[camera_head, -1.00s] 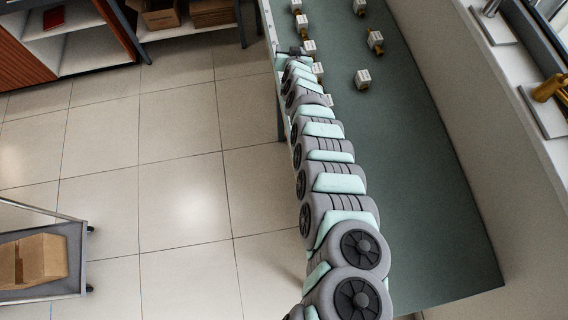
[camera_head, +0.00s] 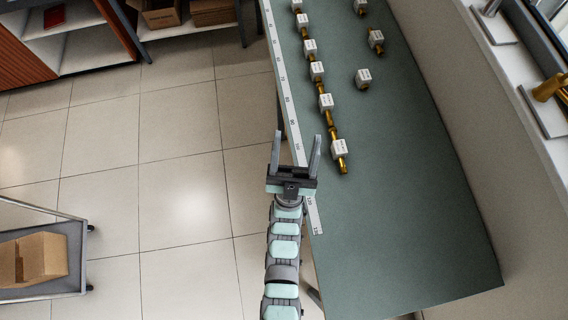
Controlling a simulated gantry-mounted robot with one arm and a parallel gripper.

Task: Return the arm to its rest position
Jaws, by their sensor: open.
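My gripper (camera_head: 296,155) is open and empty, its two dark fingers pointing up the picture. It is over the left edge of the green bench (camera_head: 420,225), near the ruler strip. My arm runs from it down to the bottom edge of the picture, mostly over the floor beside the bench. Several brass fittings with white tags lie in a line on the bench; the nearest tagged fitting (camera_head: 340,150) is a little to the right of my gripper, apart from it.
A ruler strip (camera_head: 284,85) runs along the bench's left edge. More tagged fittings, including one tagged fitting (camera_head: 363,77), lie farther right. The lower bench is clear. A cart with a cardboard box (camera_head: 40,258) stands at left. Shelves (camera_head: 95,40) stand at the back left.

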